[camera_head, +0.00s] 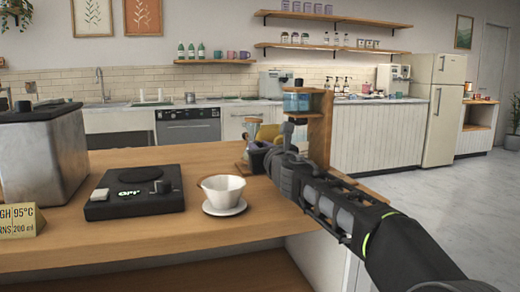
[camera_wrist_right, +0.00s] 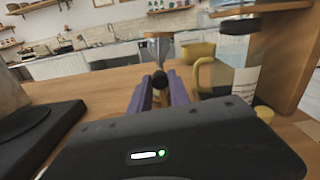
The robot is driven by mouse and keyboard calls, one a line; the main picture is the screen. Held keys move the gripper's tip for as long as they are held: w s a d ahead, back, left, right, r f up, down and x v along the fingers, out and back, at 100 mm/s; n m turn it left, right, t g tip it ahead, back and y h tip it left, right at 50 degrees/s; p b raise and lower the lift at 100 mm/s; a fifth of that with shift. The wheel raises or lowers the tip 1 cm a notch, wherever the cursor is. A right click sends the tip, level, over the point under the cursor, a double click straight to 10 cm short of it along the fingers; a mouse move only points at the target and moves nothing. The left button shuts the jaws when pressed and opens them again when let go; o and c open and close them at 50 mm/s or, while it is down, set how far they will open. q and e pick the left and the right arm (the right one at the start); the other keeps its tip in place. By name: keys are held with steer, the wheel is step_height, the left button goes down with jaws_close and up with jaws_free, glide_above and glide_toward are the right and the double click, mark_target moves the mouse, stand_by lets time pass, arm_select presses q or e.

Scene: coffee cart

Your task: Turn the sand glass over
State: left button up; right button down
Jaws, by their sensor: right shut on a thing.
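The sand glass (camera_wrist_right: 160,49) shows in the right wrist view as a narrow upright shape with a wooden cap and a pale, tapering glass bulb. My right gripper (camera_wrist_right: 160,90) has its two purple fingers shut around its middle, where a dark round part shows. Its lower part is mostly hidden by the fingers and the gripper body. In the head view my right gripper (camera_head: 257,152) is over the far right part of the wooden counter, and the sand glass is mostly hidden there. My left gripper is not in view.
A wooden stand (camera_head: 320,125) with a glass vessel and a yellow-handled jug (camera_wrist_right: 205,75) stand close to the right of my gripper. On the counter (camera_head: 150,238) are a white dripper on a saucer (camera_head: 222,190), a black scale (camera_head: 130,204) and a metal box (camera_head: 45,150).

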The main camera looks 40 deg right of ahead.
steer(key=m+b, duration=0.1)
steer(key=m, duration=0.5)
steer(key=shift+m, duration=0.3)
steer(key=m+b, duration=0.1)
steer(key=m, duration=0.5)
steer(key=m+b, duration=0.1)
steer(key=m, duration=0.5)
steer(key=shift+f+m, duration=0.1)
steer(key=shift+m, duration=0.3)
steer(key=m+b, duration=0.2)
steer(key=m, duration=0.4)
steer(key=shift+m+b, duration=0.3)
steer(key=c, duration=1.2)
jaws_free()
steer(key=shift+c, duration=0.2)
